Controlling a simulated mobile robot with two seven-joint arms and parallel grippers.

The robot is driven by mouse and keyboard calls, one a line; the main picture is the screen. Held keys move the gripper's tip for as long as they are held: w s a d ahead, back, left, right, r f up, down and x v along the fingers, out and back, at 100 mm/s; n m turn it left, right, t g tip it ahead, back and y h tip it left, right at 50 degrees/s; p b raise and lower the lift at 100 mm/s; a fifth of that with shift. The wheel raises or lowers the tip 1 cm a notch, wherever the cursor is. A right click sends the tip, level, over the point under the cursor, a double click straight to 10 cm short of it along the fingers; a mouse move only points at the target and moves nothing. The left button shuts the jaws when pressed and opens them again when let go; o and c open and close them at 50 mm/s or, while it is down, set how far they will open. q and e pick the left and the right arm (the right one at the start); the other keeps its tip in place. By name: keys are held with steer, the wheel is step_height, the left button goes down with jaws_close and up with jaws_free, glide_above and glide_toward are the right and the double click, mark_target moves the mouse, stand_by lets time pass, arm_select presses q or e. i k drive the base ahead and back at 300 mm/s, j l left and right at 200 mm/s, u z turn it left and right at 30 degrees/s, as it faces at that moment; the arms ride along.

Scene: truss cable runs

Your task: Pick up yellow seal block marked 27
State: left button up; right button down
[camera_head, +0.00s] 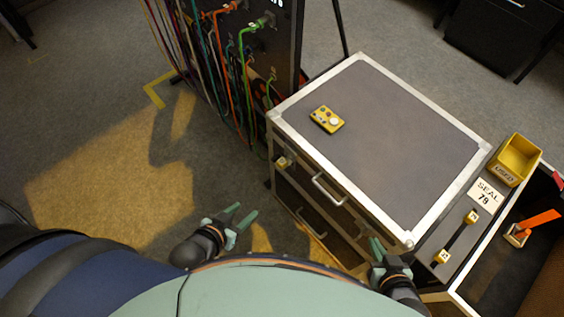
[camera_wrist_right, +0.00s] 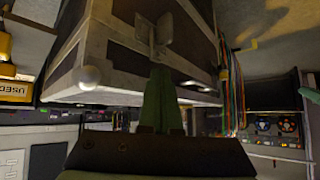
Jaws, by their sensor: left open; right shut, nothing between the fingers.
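Small yellow blocks show in the head view. One (camera_head: 471,216) and another (camera_head: 441,257) sit at the two ends of a dark strip on the ledge right of the case. A third small yellow piece (camera_head: 283,162) is on the case's left side. Their marks are too small to read, so I cannot tell which is 27. My left gripper (camera_head: 243,217) is open and empty over the floor, left of the case. My right gripper (camera_head: 376,246) is shut and empty by the case's near corner; its green fingers show together in the right wrist view (camera_wrist_right: 160,100).
The metal-edged case (camera_head: 400,130) carries a yellow remote-like box (camera_head: 326,119). A yellow bin marked USED (camera_head: 515,158) and a SEAL 78 card (camera_head: 485,197) are at the right, near an orange-handled item (camera_head: 535,222). A cable rack (camera_head: 265,40) stands behind. Floor at left is clear.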

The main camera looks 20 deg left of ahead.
mark_target(282, 163)
steer(key=k+z, duration=0.35)
steer(key=k, duration=0.15)
steer(key=i+j+z, duration=0.1)
steer(key=j+z, duration=0.2)
steer(key=z, duration=0.15)
steer(key=j+z, duration=0.3)
steer(key=z, duration=0.15)
steer(key=j+z, duration=0.2)
steer(key=j, duration=0.25)
steer(key=k+j+z, duration=0.2)
steer(key=j, duration=0.25)
steer(key=j+z, duration=0.15)
steer(key=j, duration=1.7)
steer(key=i+j, duration=0.15)
